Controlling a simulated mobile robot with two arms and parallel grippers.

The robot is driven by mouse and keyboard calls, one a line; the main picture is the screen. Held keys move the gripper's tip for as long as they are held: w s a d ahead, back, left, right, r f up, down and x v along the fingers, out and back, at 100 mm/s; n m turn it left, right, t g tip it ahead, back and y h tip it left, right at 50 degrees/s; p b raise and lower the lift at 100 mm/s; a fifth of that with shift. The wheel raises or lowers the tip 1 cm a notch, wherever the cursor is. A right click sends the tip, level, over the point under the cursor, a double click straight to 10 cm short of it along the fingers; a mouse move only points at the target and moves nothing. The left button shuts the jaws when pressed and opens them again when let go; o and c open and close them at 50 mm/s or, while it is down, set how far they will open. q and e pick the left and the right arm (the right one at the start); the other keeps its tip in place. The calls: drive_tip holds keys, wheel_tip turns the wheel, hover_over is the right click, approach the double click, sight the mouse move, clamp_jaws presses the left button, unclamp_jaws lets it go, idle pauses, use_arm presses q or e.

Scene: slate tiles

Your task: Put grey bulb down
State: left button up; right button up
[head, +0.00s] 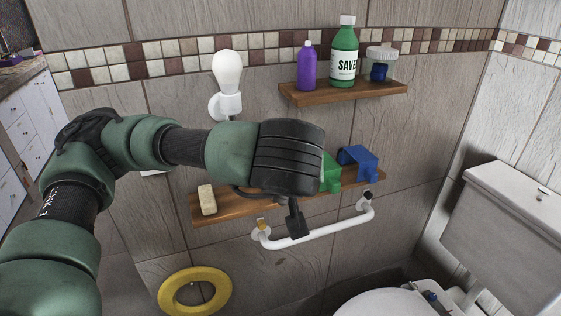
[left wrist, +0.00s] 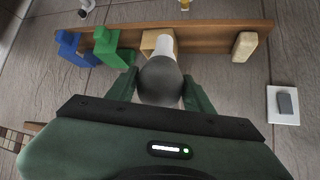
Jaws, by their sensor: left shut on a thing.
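My left gripper (head: 297,222) is in front of the lower wooden shelf (head: 232,210), with its arm coming in from the left. In the left wrist view its two green fingers (left wrist: 160,86) are shut on the grey bulb (left wrist: 161,76). The bulb's rounded grey end faces the wrist and its white base points toward the shelf (left wrist: 215,37). The base overlaps a small light wooden block on the shelf (left wrist: 148,41); I cannot tell whether they touch. In the head view the bulb is hidden behind my gripper. My right gripper is not in view.
The lower shelf holds a soap bar (head: 207,200), a green piece (head: 331,173) and a blue piece (head: 358,160). A white rail (head: 318,231) runs below. The upper shelf (head: 345,93) holds bottles and a jar. A white bulb (head: 227,72) sits in a wall socket.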

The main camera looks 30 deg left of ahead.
use_arm(q)
drive_tip(key=w+a, duration=0.5)
drive_tip(key=w, duration=0.4)
drive_tip(key=w+f+g+p, duration=0.1)
drive_tip(key=f+p, duration=0.1)
drive_tip(key=w+a+f+g+h+p, duration=0.1)
drive_tip(key=f, duration=0.1)
drive_tip(key=w+f+g+p, duration=0.1)
drive_tip(key=f+p, duration=0.1)
drive_tip(key=shift+w+a+f+h+p, duration=0.15)
drive_tip(key=shift+a+f+h+p, duration=0.15)
drive_tip(key=shift+a+f, duration=0.1)
drive_tip(key=shift+f, duration=0.1)
drive_tip(key=shift+f, duration=0.2)
drive_tip(key=o, duration=1.1)
drive_tip(key=shift+r, duration=0.1)
